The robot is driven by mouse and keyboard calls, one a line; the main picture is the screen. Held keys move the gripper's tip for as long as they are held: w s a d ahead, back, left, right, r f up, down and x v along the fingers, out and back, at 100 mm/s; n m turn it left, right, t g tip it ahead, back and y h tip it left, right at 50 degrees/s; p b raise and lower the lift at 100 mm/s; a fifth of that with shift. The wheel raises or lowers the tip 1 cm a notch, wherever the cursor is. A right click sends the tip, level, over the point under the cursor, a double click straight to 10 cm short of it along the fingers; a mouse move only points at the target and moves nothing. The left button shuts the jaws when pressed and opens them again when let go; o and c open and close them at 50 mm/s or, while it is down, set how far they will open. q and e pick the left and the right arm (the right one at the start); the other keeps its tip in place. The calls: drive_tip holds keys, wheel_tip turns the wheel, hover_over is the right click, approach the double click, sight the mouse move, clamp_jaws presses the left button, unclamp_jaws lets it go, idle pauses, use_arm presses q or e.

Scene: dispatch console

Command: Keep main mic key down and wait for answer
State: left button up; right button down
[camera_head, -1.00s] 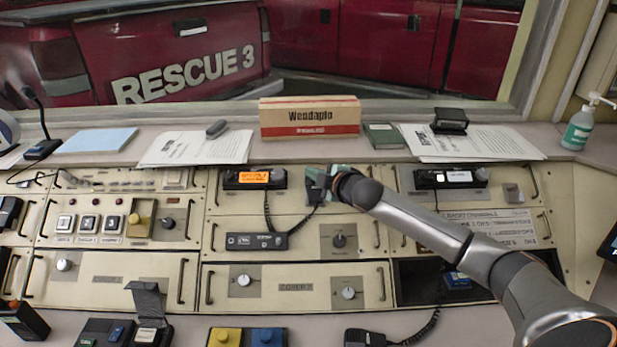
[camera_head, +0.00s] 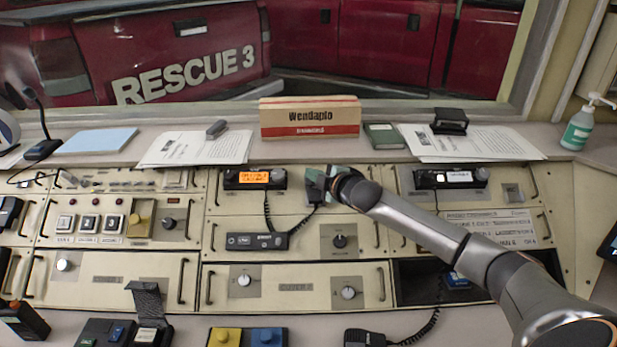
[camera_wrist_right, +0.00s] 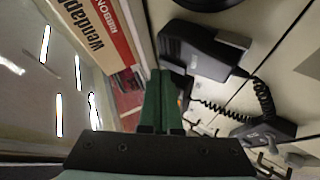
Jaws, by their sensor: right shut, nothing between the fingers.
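My right gripper (camera_head: 316,182) is at the console's upper middle panel, just right of the radio with an orange display (camera_head: 255,179). Its green fingers (camera_wrist_right: 160,100) are shut with nothing between them. In the right wrist view a dark hand mic (camera_wrist_right: 195,50) is beside the fingertips, and a coiled cord (camera_wrist_right: 225,110) runs from it. I cannot tell whether the tips touch it. In the head view the gripper mostly covers that spot, so the mic's key is hidden. My left gripper is not in view.
A gooseneck mic (camera_head: 42,149) stands far left. Another hand mic (camera_head: 365,337) lies at the front.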

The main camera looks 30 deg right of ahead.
drive_tip(key=shift+w+d+f, duration=0.15)
drive_tip(key=shift+f, duration=0.3)
idle(1.6)
idle(1.1)
drive_tip(key=shift+s+a+r+p, duration=0.25)
drive_tip(key=shift+s+r+p, duration=0.15)
drive_tip(key=shift+r+p, duration=0.45)
drive_tip(key=shift+f, duration=0.1)
drive_tip(key=p, duration=0.1)
drive_tip(key=r+p, duration=0.1)
drive_tip(key=s+r, duration=0.1)
drive_tip(key=shift+a+r+p, duration=0.25)
drive_tip(key=shift+a+p, duration=0.1)
drive_tip(key=shift+p, duration=0.05)
drive_tip(key=shift+s+a+r+p, duration=0.2)
drive_tip(key=shift+s+r+p, duration=0.1)
drive_tip(key=shift+r, duration=0.15)
drive_tip(key=shift+s+a+r+p, duration=0.15)
drive_tip(key=shift+s+r, duration=0.15)
drive_tip(key=shift+r, duration=0.1)
